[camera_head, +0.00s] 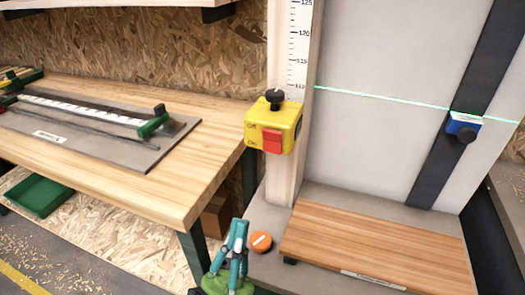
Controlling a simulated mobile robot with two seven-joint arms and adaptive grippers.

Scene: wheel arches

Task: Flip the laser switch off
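The yellow laser box (258,113) is fixed to a wooden upright and has a black knob on top. Its red switch (272,142) sits at the lower right of the front face. "Off" is printed higher on the face and "On" lower, and the red part is at the "On" level. A green laser line (385,97) crosses the grey panel. My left gripper (239,226), teal with a green base, is at the bottom centre, below and left of the box and apart from it. Its fingertips meet and nothing shows between them. My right gripper is not in view.
A wooden workbench (205,165) with a grey ruler board fills the left. An orange disc (261,241) lies beside my gripper. A wooden plank (375,245) lies before the panel. A blue block (463,124) sits on the dark strip. The space before the box looks clear.

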